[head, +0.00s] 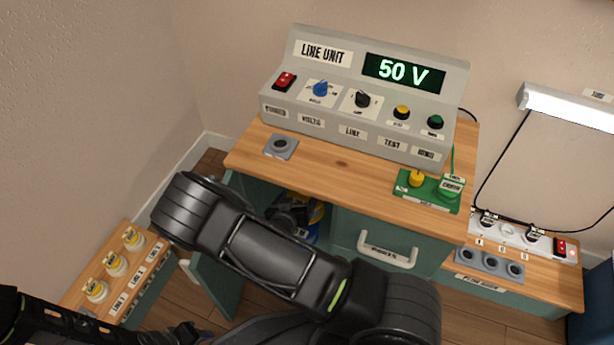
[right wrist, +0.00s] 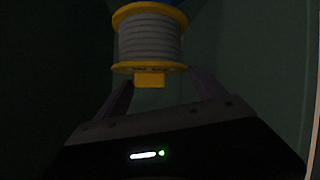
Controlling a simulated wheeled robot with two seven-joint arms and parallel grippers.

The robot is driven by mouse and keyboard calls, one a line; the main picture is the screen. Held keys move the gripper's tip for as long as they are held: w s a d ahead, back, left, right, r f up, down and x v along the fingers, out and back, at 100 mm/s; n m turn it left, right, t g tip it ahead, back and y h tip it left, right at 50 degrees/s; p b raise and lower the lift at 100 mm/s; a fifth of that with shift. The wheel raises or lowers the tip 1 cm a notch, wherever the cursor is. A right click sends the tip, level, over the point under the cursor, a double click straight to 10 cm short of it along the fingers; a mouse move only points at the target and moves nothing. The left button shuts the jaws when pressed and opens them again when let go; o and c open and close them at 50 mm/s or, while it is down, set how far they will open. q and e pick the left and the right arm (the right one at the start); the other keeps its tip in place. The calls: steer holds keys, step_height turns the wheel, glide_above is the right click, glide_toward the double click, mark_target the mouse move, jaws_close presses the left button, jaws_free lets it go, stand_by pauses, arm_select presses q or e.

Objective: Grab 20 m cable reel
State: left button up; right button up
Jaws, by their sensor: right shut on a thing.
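A cable reel (right wrist: 148,40) with yellow flanges and pale grey cable shows in the right wrist view, straight ahead of my right gripper (right wrist: 155,88). The gripper's two fingers are shut on the reel's small yellow tab (right wrist: 150,80). The reel's length marking is too dark to read. In the head view my right gripper (head: 290,214) is inside the open cabinet under the worktop, partly hidden by my arm. Yellow and blue parts (head: 316,214) show beside it there. A dark part of my left arm shows at the lower left, but its fingers cannot be made out.
The cabinet's teal door (head: 212,275) stands open at the left. The wooden worktop (head: 330,165) is close above the opening. A drawer with a pale handle (head: 388,251) is to the right. A low bench (head: 75,290) with several yellow-and-white items stands at the left.

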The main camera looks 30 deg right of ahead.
steer(key=s+a, duration=0.1)
steer(key=a, duration=0.1)
steer(key=s+a+p, duration=0.1)
steer(key=s+a, duration=0.1)
steer(key=a, duration=0.1)
steer(key=s+a, duration=0.2)
steer(key=shift+s+a, duration=0.15)
steer(key=shift+a, duration=0.2)
